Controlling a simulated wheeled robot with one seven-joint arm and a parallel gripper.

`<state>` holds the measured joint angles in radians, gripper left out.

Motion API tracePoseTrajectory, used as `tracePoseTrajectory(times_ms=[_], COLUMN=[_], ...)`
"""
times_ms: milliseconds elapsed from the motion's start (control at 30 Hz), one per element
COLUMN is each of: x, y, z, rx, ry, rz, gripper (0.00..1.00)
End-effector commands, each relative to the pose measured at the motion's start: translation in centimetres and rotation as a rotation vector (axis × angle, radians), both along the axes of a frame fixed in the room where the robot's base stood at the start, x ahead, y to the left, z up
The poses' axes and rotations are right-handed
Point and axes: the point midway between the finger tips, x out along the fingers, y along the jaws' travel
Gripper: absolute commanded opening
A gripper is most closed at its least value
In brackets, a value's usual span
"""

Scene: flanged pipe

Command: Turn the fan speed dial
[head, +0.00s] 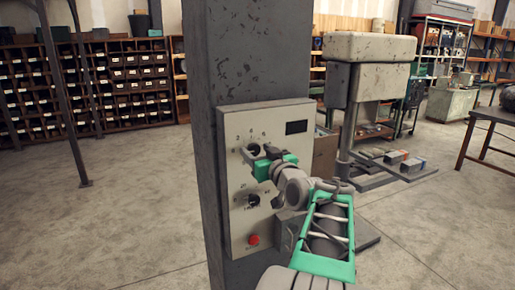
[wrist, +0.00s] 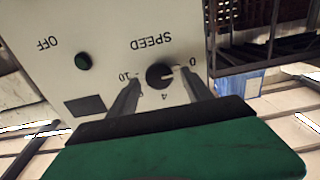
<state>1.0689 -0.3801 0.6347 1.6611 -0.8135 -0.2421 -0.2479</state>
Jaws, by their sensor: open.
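The fan speed dial (wrist: 159,75) is a round black knob on a light control panel, with "SPEED" printed by it and numbers around it, upside down in the wrist view. In the head view the dial (head: 253,149) is the upper knob. My gripper (wrist: 164,80) is open, with one dark finger on each side of the dial and gaps showing between fingers and knob. In the head view my gripper (head: 261,158) is at the panel just by this dial. I cannot tell how far the fingertips are from the panel face.
The panel (head: 284,206) is on a dark column (head: 222,55). A machine (head: 366,48) stands behind right.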

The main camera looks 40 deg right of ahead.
Motion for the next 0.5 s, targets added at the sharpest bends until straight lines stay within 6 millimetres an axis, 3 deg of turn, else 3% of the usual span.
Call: tracePoseTrajectory(times_ms=[167, 500], x=[-0.02, -0.04], y=[0.0, 0.02], z=[-0.06, -0.04], rx=[0.0, 0.0], ry=[0.0, 0.0], rz=[0.0, 0.0], gripper=[0.57, 0.3])
